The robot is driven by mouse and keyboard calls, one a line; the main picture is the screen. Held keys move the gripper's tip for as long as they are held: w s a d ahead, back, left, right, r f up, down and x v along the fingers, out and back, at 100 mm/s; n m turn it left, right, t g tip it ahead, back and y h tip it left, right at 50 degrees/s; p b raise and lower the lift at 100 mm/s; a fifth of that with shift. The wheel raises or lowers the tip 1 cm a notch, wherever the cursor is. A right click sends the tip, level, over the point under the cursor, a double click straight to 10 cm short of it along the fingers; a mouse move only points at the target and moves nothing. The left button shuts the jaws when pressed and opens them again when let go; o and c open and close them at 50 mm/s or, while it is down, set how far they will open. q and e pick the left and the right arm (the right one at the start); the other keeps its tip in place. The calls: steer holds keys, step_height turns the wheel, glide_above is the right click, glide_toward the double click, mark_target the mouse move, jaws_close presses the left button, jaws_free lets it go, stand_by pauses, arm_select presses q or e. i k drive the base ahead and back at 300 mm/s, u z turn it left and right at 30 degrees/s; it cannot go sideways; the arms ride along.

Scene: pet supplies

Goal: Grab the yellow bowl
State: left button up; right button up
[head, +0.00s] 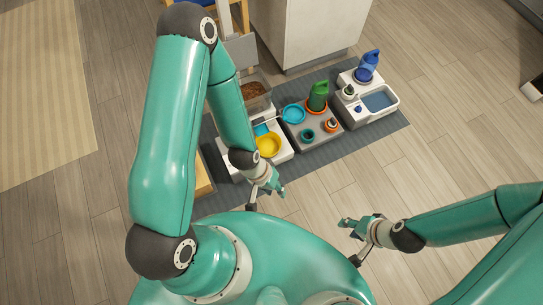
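The yellow bowl (268,144) sits on a white tray (283,157) at the left part of the dark mat, partly behind my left forearm in the head view. My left gripper (277,190) is just below and to the right of the bowl, apart from it. My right gripper (344,222) is over the bare floor to the lower right, away from the bowl. Both grippers are small in the view and appear empty; whether their fingers are spread is hard to tell.
A blue pan (293,114), a green container (318,96) and small orange-rimmed items stand on a grey tray (326,136). A blue jug (367,66) and a white basin (393,105) are further right. A brown-filled bin (252,90) stands behind.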

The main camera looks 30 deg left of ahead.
mark_target(269, 144)
steer(key=u, duration=0.2)
steer(key=i, duration=0.85)
steer(key=z, duration=0.1)
